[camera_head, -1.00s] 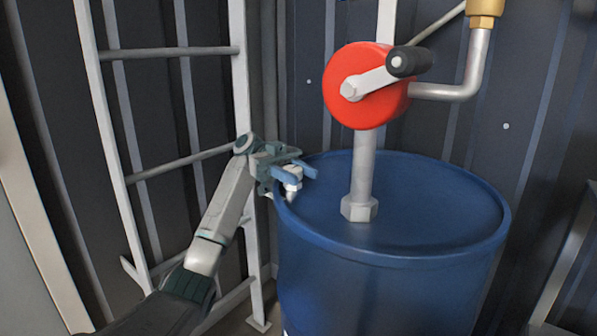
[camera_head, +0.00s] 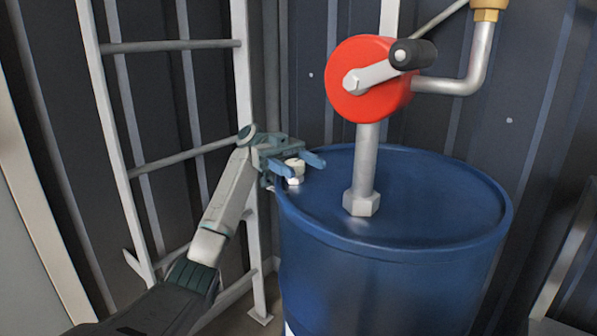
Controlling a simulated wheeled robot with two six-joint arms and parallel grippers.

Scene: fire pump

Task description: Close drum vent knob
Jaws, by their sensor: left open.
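The blue drum (camera_head: 420,215) stands upright at the lower right of the head view. A small whitish vent knob (camera_head: 294,170) sits at the left edge of its top. My left gripper (camera_head: 302,166) reaches in from the left at the drum's rim. Its blue fingers are open, one on either side of the knob. I cannot tell whether they touch it. My right gripper is not in view.
A red hand pump (camera_head: 352,104) with a black-handled crank (camera_head: 413,54) rises from the drum top on a grey pipe (camera_head: 366,160). A white ladder (camera_head: 243,75) stands behind my left arm. Dark corrugated walls close off the back.

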